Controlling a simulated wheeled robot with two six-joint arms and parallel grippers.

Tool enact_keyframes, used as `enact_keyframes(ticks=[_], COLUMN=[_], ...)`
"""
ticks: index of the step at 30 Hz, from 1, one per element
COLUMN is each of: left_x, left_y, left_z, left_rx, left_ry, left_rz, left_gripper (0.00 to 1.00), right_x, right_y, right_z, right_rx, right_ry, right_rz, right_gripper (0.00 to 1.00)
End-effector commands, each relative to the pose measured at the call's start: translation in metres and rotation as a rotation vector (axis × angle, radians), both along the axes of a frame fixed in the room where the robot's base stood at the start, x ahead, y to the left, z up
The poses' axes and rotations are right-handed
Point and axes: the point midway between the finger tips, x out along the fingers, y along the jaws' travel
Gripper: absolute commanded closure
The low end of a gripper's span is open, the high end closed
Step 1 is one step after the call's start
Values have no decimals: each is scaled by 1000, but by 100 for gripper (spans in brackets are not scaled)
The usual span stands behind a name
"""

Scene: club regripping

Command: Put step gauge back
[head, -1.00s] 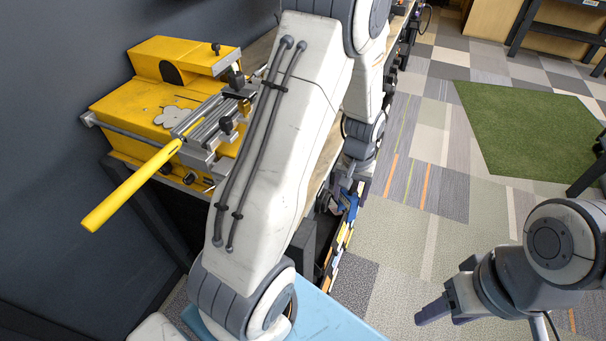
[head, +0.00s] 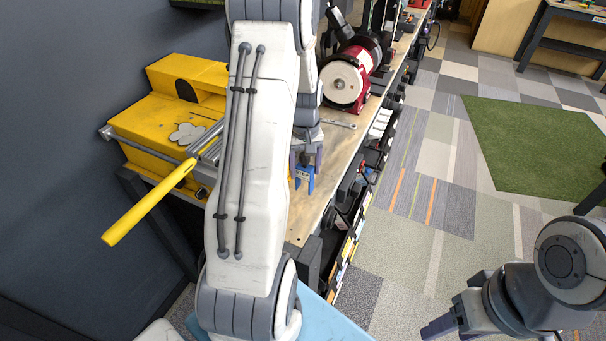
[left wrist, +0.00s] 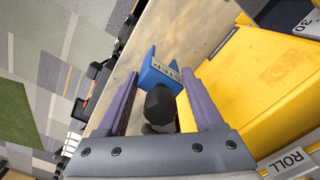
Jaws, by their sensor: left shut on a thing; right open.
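The step gauge appears to be the small blue forked piece with a white marked label (left wrist: 165,72) and a black round knob, seen in the left wrist view. It also shows as a blue piece (head: 304,175) in the head view, over the wooden bench. My left gripper (head: 305,158) is shut on it, with a finger on each side in the left wrist view (left wrist: 160,90). Whether it touches the bench is unclear. My right gripper (head: 440,326) is open, low at the right above the floor, away from the bench.
A yellow machine (head: 160,120) with a long yellow handle (head: 150,205) stands left of my left arm, partly hidden. A red grinder (head: 350,75) and a wrench (head: 338,124) are farther back on the wooden bench (head: 330,150). Drawers or bins line its right side.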

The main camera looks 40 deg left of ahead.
Motion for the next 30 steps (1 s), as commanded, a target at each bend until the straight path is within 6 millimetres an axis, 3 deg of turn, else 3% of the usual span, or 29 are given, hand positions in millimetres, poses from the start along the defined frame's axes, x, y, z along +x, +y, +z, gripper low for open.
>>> enact_keyframes(ticks=[5, 12, 23, 24, 26, 30], left_x=[-2, -2, -1, -1, -1, -1], left_y=[6, 6, 6, 6, 6, 6], left_z=[-11, -42, -48, -47, -47, -47], left_rx=[-2, -2, 1, 1, 0, 0], left_ry=[3, 3, -1, -1, 0, 0], left_rz=[-1, -1, -2, -2, -2, -2], left_gripper=[92, 92, 92, 24, 1, 1], right_x=[0, 0, 0, 0, 0, 0], right_y=[0, 0, 0, 0, 0, 0], right_z=[7, 19, 15, 15, 16, 16], right_rx=[0, 0, 0, 0, 0, 0], right_ry=[0, 0, 0, 0, 0, 0], right_rz=[0, 3, 3, 3, 3, 2], right_gripper=[43, 43, 43, 43, 43, 43])
